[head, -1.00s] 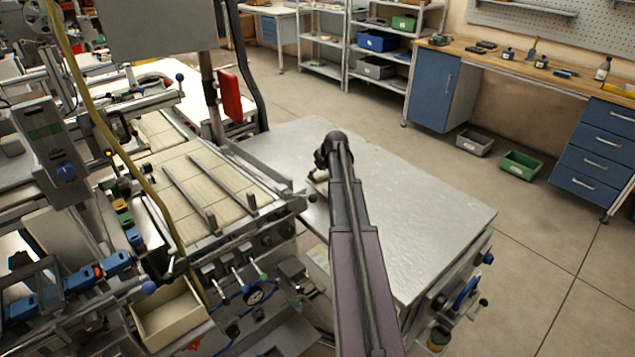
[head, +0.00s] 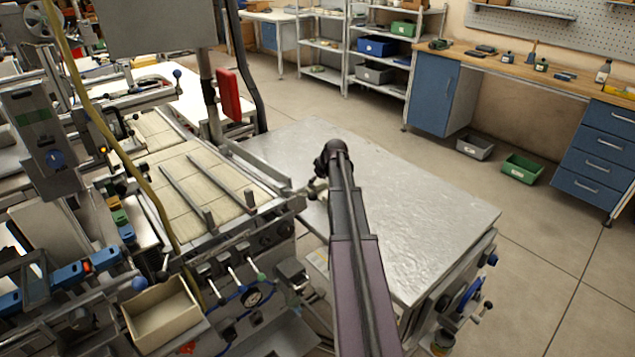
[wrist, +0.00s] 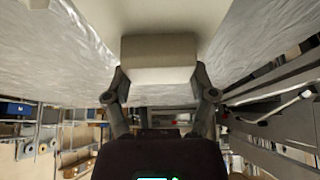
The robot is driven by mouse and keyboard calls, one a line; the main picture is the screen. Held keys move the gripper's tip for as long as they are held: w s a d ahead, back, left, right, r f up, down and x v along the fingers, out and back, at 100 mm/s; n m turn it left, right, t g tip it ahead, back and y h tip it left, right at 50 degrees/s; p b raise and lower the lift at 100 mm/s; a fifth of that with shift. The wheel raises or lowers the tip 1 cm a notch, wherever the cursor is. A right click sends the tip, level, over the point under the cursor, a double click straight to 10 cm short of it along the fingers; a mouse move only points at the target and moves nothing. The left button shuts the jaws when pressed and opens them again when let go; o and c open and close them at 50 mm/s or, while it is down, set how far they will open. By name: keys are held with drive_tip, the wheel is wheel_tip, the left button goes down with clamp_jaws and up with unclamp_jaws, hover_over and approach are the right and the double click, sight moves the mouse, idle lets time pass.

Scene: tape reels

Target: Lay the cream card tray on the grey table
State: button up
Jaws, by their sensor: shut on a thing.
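In the wrist view a cream, block-shaped piece (wrist: 158,62) sits between the fingers of my gripper (wrist: 161,88), which is shut on it. It looks like part of the cream card tray, with a wider pale part beyond it at the top edge. The silvery grey table (head: 420,215) lies under my arm in the head view; its textured top also shows in the wrist view (wrist: 50,50). In the head view my arm hides the gripper and nearly all of what it holds. I cannot tell whether the tray touches the table.
A machine with a tiled bed (head: 195,180) stands against the table's left side. An open cream box (head: 190,322) sits at its lower front. A red panel (head: 229,95) hangs behind. The table's right part is bare. Floor bins (head: 521,168) lie beyond.

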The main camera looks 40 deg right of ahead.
drive_tip(key=shift+f, duration=0.2)
drive_tip(key=o, duration=1.1)
drive_tip(key=shift+r, duration=0.25)
drive_tip(key=p+v, duration=0.3)
drive_tip(key=shift+r, duration=0.2)
drive_tip(key=p+v, duration=0.7)
drive_tip(key=v, duration=0.1)
drive_tip(key=shift+s+r, duration=0.2)
drive_tip(key=shift+s, duration=0.05)
drive_tip(key=shift+s, duration=0.1)
